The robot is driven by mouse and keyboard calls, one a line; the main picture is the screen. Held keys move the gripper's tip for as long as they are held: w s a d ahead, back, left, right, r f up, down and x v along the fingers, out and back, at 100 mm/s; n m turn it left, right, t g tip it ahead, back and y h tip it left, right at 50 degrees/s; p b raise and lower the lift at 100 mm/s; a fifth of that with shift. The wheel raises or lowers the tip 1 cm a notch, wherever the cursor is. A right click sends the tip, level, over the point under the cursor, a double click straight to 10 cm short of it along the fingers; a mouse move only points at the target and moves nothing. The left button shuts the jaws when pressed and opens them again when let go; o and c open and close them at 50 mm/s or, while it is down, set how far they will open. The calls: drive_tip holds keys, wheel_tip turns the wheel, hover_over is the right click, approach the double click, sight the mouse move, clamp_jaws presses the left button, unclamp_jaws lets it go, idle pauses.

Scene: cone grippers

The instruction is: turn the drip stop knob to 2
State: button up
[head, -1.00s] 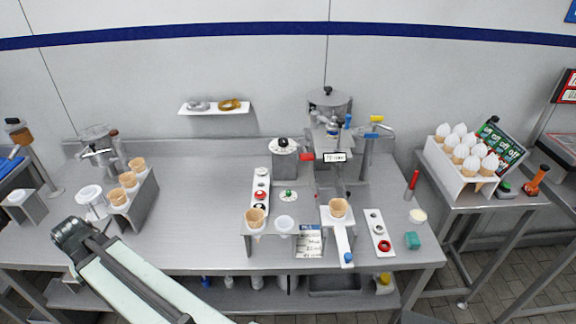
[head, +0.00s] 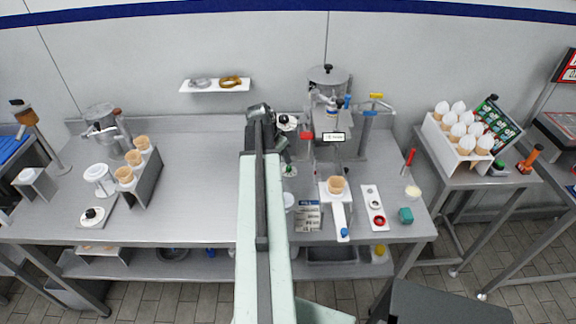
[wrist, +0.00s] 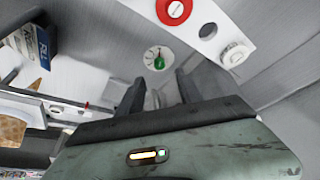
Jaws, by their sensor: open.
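A small green knob (wrist: 158,63) sits on a round white dial (wrist: 151,54) with dark marks too small to read. In the head view the dial (head: 289,171) lies on the steel table, just right of my arm. My gripper (wrist: 158,84) is open and empty. In the wrist view its two dark fingers point toward the dial, with the green knob a little beyond and between their tips. I cannot tell the gap in depth. In the head view my gripper (head: 283,147) is beside the dial, toward the wall.
A black knob (head: 284,120) tops a grey box behind my gripper. The filling machine (head: 329,90) stands to the right. A cone (head: 337,185) in a white holder and a sign (head: 306,215) stand in front.

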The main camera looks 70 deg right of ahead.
sight(288, 167)
drive_tip(key=b+x, duration=0.7)
drive_tip(key=x, duration=0.1)
drive_tip(key=shift+r, duration=0.1)
clamp_jaws()
